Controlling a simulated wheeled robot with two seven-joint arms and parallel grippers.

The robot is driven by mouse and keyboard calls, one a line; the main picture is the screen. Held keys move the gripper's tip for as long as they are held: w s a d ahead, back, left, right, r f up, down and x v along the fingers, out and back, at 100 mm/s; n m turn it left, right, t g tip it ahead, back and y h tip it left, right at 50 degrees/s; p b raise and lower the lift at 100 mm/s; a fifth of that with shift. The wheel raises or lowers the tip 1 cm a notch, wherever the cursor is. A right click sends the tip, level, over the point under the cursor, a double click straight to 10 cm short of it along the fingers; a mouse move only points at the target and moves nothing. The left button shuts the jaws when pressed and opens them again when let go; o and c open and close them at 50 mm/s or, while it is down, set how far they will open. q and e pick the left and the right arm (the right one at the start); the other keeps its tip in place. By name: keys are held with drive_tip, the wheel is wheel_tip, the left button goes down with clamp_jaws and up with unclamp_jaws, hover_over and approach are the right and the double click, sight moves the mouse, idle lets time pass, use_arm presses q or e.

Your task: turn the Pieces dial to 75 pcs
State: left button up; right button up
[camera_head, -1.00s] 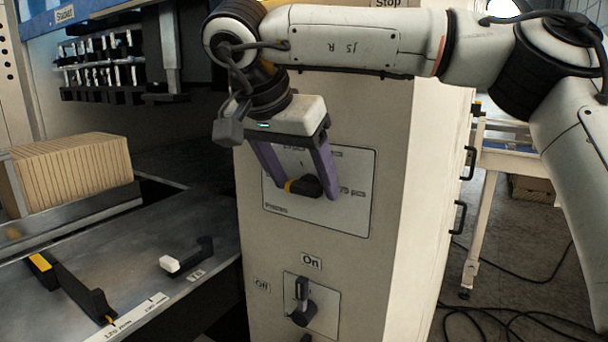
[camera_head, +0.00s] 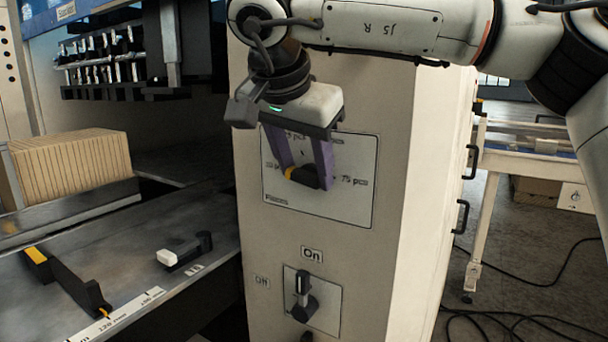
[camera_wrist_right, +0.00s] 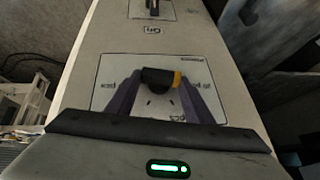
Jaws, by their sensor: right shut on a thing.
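The Pieces dial (camera_head: 303,176) is a black knob with a yellow mark on a white plate (camera_head: 350,205) on the front of the pale cabinet. The yellow mark is at the knob's left end in the head view. A "75 pcs" label (camera_head: 352,181) shows to the right of the dial; the other labels are partly hidden. My right gripper (camera_head: 304,178) has its purple fingers shut on the dial. The dial (camera_wrist_right: 158,78) also shows between the fingers in the wrist view, with its yellow end to the right. My left gripper is not in view.
Below is an On/Off switch (camera_head: 302,298) on the same cabinet (camera_head: 400,250). At left, a stack of brown cardboard (camera_head: 75,165) stands on a metal table (camera_head: 140,235) with a white-tipped lever (camera_head: 183,252) and a scale. Cables lie on the floor at right.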

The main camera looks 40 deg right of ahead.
drive_tip(key=shift+s+d+f+m+t+y+b, duration=0.15)
drive_tip(key=shift+t+b, duration=0.35)
drive_tip(key=shift+b, duration=0.5)
drive_tip(key=shift+s+a+f+m+t+y+b, duration=0.2)
drive_tip(key=shift+t+b, duration=0.3)
drive_tip(key=shift+b, duration=0.5)
drive_tip(key=shift+w+r+b, duration=0.1)
drive_tip(key=shift+r+b, duration=0.1)
drive_tip(key=shift+b, duration=0.15)
